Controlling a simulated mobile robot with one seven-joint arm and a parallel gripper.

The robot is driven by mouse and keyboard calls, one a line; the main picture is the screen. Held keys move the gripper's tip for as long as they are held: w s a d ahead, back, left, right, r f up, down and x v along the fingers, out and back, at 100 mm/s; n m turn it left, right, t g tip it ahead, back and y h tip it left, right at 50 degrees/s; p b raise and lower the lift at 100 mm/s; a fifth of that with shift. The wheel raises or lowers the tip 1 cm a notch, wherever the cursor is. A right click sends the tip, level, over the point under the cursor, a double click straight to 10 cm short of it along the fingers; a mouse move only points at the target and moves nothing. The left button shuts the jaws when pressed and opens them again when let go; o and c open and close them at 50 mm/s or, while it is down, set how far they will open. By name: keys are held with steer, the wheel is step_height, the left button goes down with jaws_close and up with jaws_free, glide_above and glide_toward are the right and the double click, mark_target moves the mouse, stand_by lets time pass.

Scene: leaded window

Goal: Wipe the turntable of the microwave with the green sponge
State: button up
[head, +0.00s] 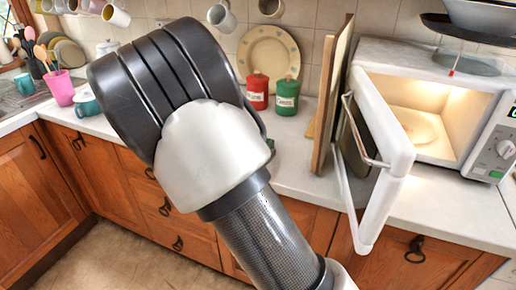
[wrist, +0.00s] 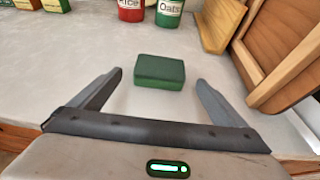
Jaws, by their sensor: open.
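The green sponge (wrist: 160,72) lies flat on the pale worktop in the wrist view, ahead of my gripper and between the lines of its fingers. My gripper (wrist: 160,80) is open and empty, its two dark fingers spread wider than the sponge. In the head view my arm hides the gripper, and only a small bit of green shows beside it. The microwave (head: 437,105) stands at the right with its door (head: 375,150) swung open. Its lit inside shows the pale round turntable (head: 416,126).
A red canister (head: 257,92) and a green canister (head: 286,97) stand at the back. Wooden boards (head: 331,95) lean upright between the worktop's middle and the open door.

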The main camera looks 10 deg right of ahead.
steer(key=x, duration=0.7)
steer(key=shift+w+d+r+b, duration=0.15)
steer(key=shift+w+r+b, duration=0.1)
steer(key=shift+b, duration=0.15)
steer(key=shift+c, duration=0.3)
steer(key=c, duration=1)
